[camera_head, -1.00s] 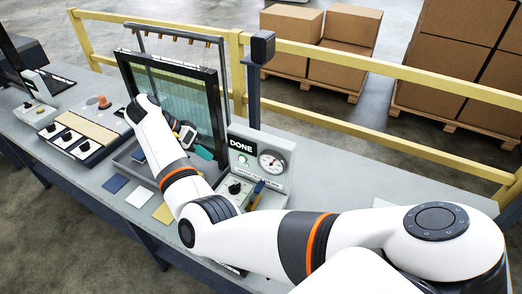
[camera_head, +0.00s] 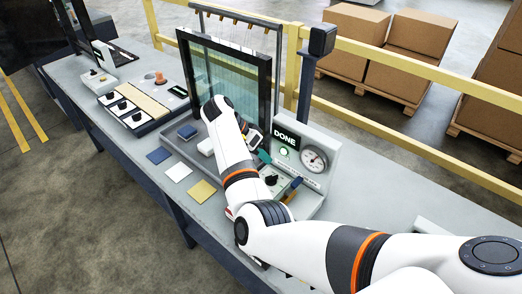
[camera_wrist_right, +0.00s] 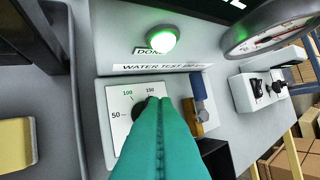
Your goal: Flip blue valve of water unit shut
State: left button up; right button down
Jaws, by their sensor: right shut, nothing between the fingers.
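The grey water unit (camera_head: 322,178) stands on the bench with a lit DONE sign, a green lamp and a round gauge (camera_head: 314,159). Its blue valve (camera_head: 296,183) has a blue lever over a brass body. In the right wrist view the blue lever (camera_wrist_right: 198,88) points up the picture, in line with the brass part (camera_wrist_right: 191,118). My right gripper (camera_head: 264,156) is shut and empty. Its teal fingers (camera_wrist_right: 161,103) cover part of the black dial (camera_wrist_right: 139,114), left of the valve and apart from it in the picture. My left gripper is out of view.
A glass panel in a black frame (camera_head: 267,100) stands in a grey tray left of the unit. Blue and yellow pads lie near the bench's front edge. A dark post (camera_head: 306,85) and yellow railing (camera_head: 400,127) stand behind. Another switch box (camera_wrist_right: 262,88) is right of the unit.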

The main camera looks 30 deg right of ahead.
aim_at(275, 174)
jog(key=p+x, duration=0.1)
jog(key=x, duration=0.4)
jog(key=shift+s+d+f, duration=0.15)
jog(key=shift+d, duration=0.1)
jog(key=s+p, duration=0.1)
jog(key=s+d+p, duration=0.1)
jog(key=s, duration=0.1)
jog(key=shift+s+d+p, duration=0.1)
jog(key=shift+s+p, duration=0.2)
jog(key=shift+d, duration=0.15)
